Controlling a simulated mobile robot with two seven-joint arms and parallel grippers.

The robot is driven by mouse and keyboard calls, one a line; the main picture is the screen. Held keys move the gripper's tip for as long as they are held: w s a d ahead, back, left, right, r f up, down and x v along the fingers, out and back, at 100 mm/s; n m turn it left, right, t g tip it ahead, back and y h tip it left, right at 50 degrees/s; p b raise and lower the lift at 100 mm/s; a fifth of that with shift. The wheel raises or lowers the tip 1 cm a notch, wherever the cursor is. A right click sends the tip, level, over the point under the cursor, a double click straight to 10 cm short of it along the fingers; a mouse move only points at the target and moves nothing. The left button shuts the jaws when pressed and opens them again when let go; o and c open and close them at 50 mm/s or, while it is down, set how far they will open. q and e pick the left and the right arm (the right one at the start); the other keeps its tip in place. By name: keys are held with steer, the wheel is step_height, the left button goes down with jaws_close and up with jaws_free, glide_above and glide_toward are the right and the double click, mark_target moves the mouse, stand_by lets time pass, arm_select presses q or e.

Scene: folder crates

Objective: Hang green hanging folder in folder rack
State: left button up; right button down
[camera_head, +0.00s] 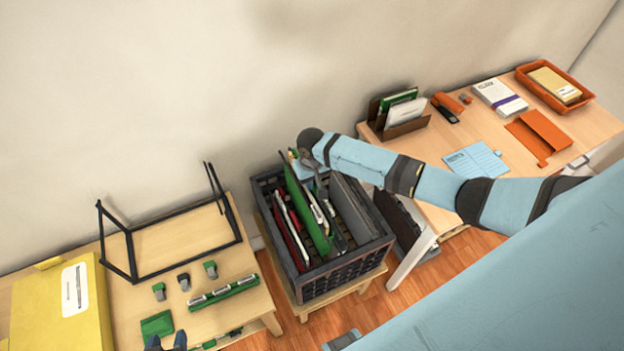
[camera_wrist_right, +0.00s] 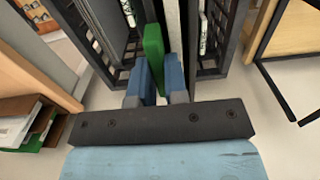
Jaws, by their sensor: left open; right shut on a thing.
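The green hanging folder (camera_head: 305,210) stands among other folders in the dark crate (camera_head: 343,268). My right gripper (camera_head: 308,168) reaches in over the crate's far side. In the right wrist view my right gripper's blue fingers (camera_wrist_right: 158,82) are shut on the green folder (camera_wrist_right: 153,48) at its edge. The folder rack (camera_head: 132,255), a thin black frame, stands empty on the left table. My left gripper (camera_head: 166,342) shows only its blue tips at the bottom edge, open and apart from the folder and rack; its rest is cut off.
The crate sits on a low wooden stand between two tables. A yellow folder (camera_head: 62,310), several clips and a green strip (camera_head: 223,292) lie around the rack. The right table holds a brown file holder (camera_head: 396,126), an orange tray (camera_head: 580,98) and stationery. A wall rises behind.

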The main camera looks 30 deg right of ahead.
step_height(320, 180, up, 2)
steer(key=shift+r+p, duration=0.2)
steer(key=shift+p, duration=0.65)
steer(key=shift+r+p, duration=0.7)
steer(key=shift+p, duration=0.05)
steer(key=shift+f, duration=0.1)
